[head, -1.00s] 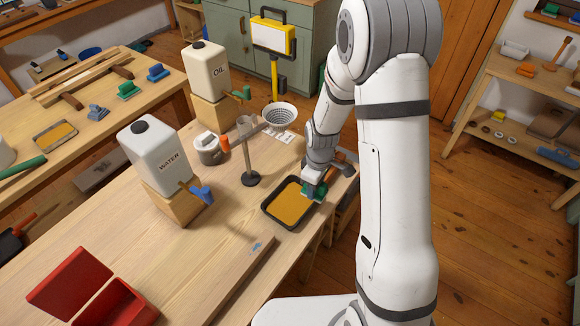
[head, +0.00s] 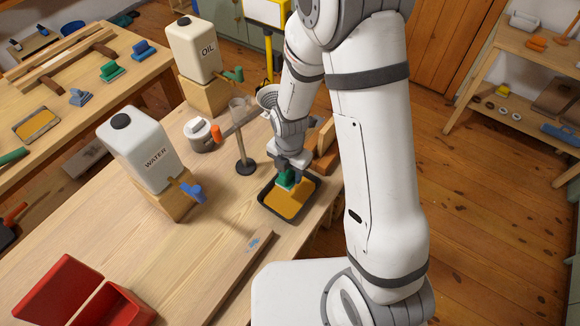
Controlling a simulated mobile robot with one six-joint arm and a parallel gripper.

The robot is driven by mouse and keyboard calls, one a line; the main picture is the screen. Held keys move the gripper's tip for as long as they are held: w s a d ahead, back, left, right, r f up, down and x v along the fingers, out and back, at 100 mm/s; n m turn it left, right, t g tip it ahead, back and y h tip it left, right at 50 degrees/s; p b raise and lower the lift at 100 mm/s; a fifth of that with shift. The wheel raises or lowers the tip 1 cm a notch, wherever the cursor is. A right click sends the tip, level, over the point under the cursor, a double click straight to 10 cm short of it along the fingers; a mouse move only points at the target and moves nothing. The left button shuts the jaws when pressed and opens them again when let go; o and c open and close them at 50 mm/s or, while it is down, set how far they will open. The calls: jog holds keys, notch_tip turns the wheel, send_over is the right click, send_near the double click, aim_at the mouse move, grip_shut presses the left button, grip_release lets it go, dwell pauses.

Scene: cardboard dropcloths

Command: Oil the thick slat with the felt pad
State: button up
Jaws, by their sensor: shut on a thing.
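My gripper (head: 287,170) is shut on a green-handled pad (head: 286,180), which looks like the felt pad. It holds the pad at the far part of a black tray (head: 265,203) of amber liquid (head: 288,204). I cannot tell whether the pad touches the liquid; its underside is hidden. Long wooden slats (head: 65,62) rest on brown supports on the left bench; I cannot tell which is thicker. A separate wooden board (head: 238,275) lies along the near bench's front, with a blue mark on it.
An OIL jug (head: 194,55) and a WATER jug (head: 140,150) stand on wooden blocks. An open red box (head: 115,305) sits at front left. The middle of the bench is clear.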

notch_tip(320, 180, down, 8)
jog(key=b, duration=0.6)
jog(key=shift+f, duration=0.25)
jog(key=shift+f+b, duration=0.2)
jog(key=shift+b, duration=0.1)
dwell(0.9)
jog(key=shift+d+r+p, duration=0.1)
jog(key=shift+r+p, duration=1.55)
jog(key=shift+r, duration=0.85)
dwell(1.5)
notch_tip(320, 180, up, 5)
jog(key=p, duration=0.3)
jog(key=shift+r, duration=0.1)
